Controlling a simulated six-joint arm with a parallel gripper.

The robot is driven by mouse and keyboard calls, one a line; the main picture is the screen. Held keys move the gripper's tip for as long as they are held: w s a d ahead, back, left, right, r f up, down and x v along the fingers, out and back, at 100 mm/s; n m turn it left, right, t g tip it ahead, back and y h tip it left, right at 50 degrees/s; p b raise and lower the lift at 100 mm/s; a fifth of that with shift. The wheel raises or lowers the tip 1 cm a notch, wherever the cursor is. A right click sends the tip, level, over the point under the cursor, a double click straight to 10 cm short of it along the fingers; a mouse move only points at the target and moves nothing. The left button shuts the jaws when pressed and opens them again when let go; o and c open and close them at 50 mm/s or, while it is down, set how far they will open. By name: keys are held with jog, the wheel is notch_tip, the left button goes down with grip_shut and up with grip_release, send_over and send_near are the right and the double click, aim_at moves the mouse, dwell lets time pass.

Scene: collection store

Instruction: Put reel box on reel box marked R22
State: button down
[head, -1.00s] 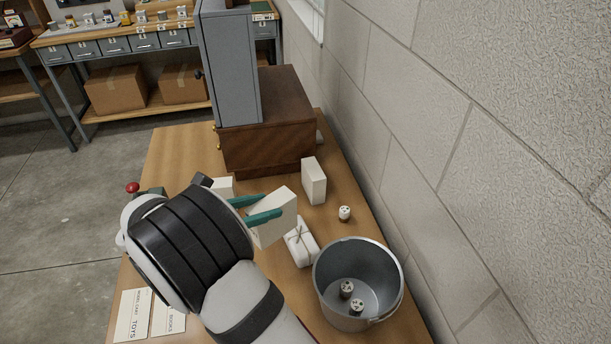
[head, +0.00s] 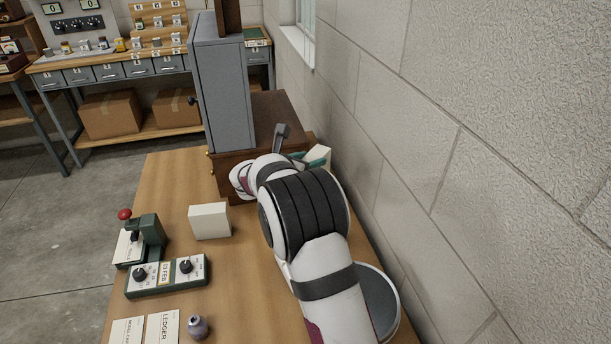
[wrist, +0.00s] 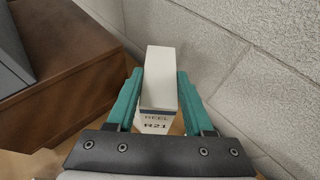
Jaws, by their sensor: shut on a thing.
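My gripper (wrist: 159,78) is shut on a cream reel box (wrist: 160,85), with a teal finger on each side. Its label reads REEL and seems to read R21. In the head view this held box (head: 319,154) shows only in part beyond my arm, beside the brown cabinet and near the wall. Another cream box (head: 209,221) stands on the table to the left of my arm; no mark on it can be read. No box marked R22 can be made out. The table right around my gripper is hidden by my arm.
The brown cabinet (wrist: 70,75) with a grey locker (head: 222,95) on it stands close to my gripper, and the block wall (head: 420,150) is to the right. A green control box (head: 166,276) and a bucket (head: 380,305), mostly hidden, are nearer. The table's middle is clear.

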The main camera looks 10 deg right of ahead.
jog(key=shift+w+a+f, duration=0.1)
jog(key=shift+a+f, duration=0.05)
jog(key=shift+f, duration=0.6)
jog(key=shift+w+a+f, duration=0.1)
jog(key=shift+a+f, duration=0.05)
jog(key=shift+f, duration=0.65)
jog(key=shift+w+a+f, duration=0.1)
jog(key=shift+a+f, duration=0.05)
jog(key=shift+f, duration=0.6)
jog(key=shift+c, duration=1.4)
grip_release()
jog(key=shift+f, duration=0.15)
